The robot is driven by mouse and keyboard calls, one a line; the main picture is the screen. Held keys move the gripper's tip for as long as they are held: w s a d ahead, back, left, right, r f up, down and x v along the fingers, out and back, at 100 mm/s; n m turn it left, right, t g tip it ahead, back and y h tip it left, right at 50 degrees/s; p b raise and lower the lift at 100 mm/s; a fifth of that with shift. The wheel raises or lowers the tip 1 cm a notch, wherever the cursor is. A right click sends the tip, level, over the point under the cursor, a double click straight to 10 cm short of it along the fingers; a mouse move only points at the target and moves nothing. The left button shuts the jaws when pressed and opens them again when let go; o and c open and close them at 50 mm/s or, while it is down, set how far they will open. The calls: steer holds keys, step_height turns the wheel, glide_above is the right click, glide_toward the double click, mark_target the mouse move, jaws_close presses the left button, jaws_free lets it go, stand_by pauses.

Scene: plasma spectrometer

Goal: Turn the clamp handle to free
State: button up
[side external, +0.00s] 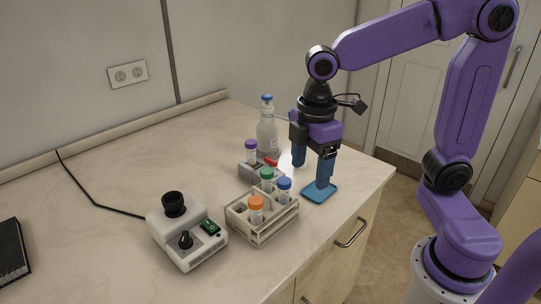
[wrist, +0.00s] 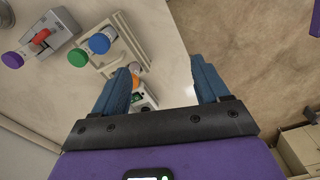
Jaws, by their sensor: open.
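A small grey clamp block (side external: 250,171) stands on the counter behind the tube rack, with a red handle (side external: 271,161) on its right side. A purple-capped tube (side external: 251,150) stands upright at the block. In the wrist view the block (wrist: 64,24), red handle (wrist: 41,37) and purple cap (wrist: 12,60) are at the upper left. My gripper (side external: 309,176) is open and empty, pointing down to the right of the clamp. In the wrist view its two blue fingers (wrist: 161,72) are wide apart, and the handle lies outside them to the left.
A wooden rack (side external: 262,235) holds tubes with green, blue and orange caps (side external: 257,202), close to my gripper. A white instrument (side external: 190,250) with black knobs stands front left. A blue-capped bottle (side external: 267,135) stands behind the clamp. The counter's right edge is near my gripper.

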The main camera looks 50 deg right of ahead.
steer(key=w+d+r+n, duration=0.1)
steer(key=w, duration=0.5)
steer(key=w+d+r, duration=0.2)
steer(key=w, duration=0.4)
steer(key=r+n, duration=0.1)
steer(key=n, duration=0.1)
glide_above(271, 160)
step_height(271, 160, down, 17)
steer(key=shift+w, duration=0.1)
steer(key=c, duration=1.1)
steer(key=shift+o, duration=0.2)
